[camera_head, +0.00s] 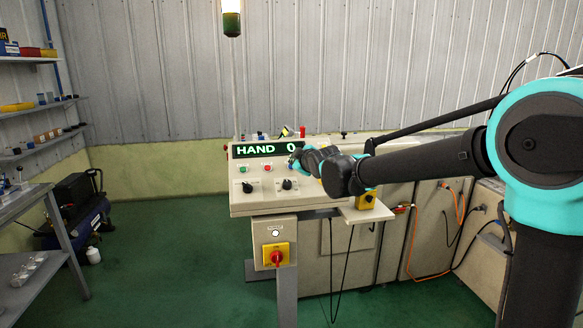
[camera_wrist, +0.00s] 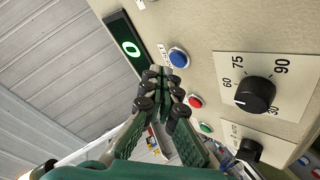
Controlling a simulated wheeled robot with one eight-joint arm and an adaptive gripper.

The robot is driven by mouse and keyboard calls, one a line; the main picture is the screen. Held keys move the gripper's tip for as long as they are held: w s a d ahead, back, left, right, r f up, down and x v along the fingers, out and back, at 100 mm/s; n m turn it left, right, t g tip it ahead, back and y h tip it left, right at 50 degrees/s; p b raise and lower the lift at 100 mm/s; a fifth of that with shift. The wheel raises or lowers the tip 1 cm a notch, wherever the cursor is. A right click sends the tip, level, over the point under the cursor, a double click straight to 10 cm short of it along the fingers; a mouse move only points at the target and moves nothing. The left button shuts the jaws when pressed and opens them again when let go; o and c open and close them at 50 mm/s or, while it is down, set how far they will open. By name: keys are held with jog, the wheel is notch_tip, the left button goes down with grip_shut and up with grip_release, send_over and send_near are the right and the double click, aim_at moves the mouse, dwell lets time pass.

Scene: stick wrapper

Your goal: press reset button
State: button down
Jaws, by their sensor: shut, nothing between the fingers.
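I cannot tell whether the tips touch the panel. In the head view my gripper (camera_head: 296,160) is at the panel's upper right, below the "HAND 0" display (camera_head: 265,149), and hides the blue button there.
A red button (camera_wrist: 195,101), a green button (camera_wrist: 206,127) and a black dial (camera_wrist: 255,95) sit close by on the panel. A yellow-and-red switch (camera_head: 276,256) is on the box below. A shelf (camera_head: 40,200) stands at the left; the green floor between is clear.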

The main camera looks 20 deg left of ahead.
jog(key=shift+s+d+r, duration=0.2)
jog(key=shift+s+r, duration=0.15)
jog(key=shift+r, duration=0.35)
jog(key=shift+s+d+r, duration=0.2)
jog(key=shift+s+r, duration=0.1)
jog(key=shift+r, duration=0.45)
jog(key=shift+s+d+r, duration=0.2)
jog(key=shift+s+r, duration=0.15)
jog(key=shift+r, duration=0.35)
